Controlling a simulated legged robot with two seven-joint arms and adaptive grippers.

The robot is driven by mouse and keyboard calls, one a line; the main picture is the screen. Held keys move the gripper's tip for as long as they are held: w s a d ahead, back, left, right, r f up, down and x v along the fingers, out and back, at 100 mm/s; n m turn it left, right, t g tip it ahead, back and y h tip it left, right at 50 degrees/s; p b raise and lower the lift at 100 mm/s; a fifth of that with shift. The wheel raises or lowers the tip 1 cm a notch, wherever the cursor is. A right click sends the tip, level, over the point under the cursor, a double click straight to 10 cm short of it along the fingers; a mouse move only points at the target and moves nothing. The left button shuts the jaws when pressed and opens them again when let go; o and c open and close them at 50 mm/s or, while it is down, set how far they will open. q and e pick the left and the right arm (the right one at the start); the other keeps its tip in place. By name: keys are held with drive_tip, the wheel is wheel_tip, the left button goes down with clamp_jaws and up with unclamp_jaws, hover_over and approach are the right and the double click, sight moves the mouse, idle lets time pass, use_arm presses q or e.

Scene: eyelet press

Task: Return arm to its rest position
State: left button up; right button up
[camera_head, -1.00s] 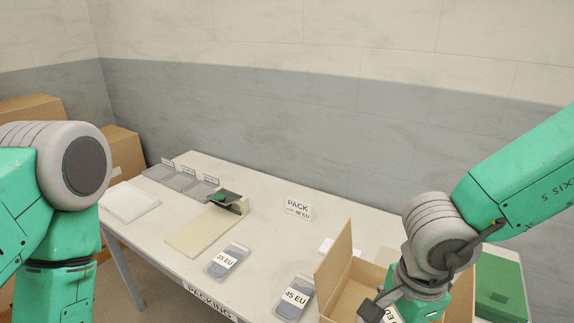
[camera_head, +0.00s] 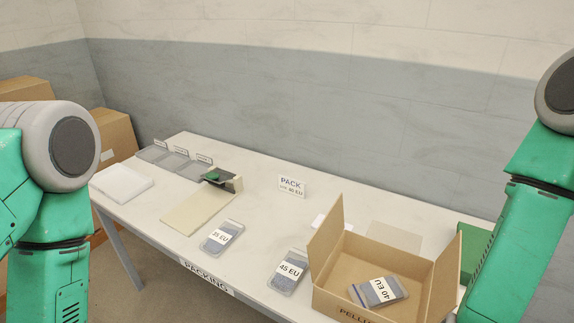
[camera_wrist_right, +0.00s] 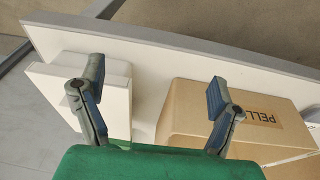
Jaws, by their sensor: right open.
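My right arm (camera_head: 525,205) hangs at the right edge of the head view, its gripper out of that frame. In the right wrist view, my right gripper (camera_wrist_right: 153,88) is open with its two fingers wide apart and nothing between them. A 40 EU pack (camera_head: 378,292) lies inside the open cardboard carton (camera_head: 331,303). The carton also shows beyond the right finger in the wrist view (camera_wrist_right: 190,110). My left arm (camera_head: 52,200) hangs at the left edge; its gripper is hidden below the frame.
Cardboard boxes (camera_head: 113,135) stand at left.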

drive_tip(key=s+d+f+n+g+y, duration=0.1)
drive_tip(key=s+f+n, duration=0.15)
drive_tip(key=s, duration=0.35)
drive_tip(key=s+d+f+n+g+y, duration=0.1)
drive_tip(key=s+f+n, duration=0.1)
drive_tip(key=s+n, duration=0.3)
wheel_tip(320, 180, down, 10)
drive_tip(key=w+a+b, duration=0.1)
drive_tip(key=w+b, duration=0.1)
drive_tip(key=b, duration=0.8)
drive_tip(key=shift+a+r+t, duration=0.15)
drive_tip(key=shift+t, duration=0.25)
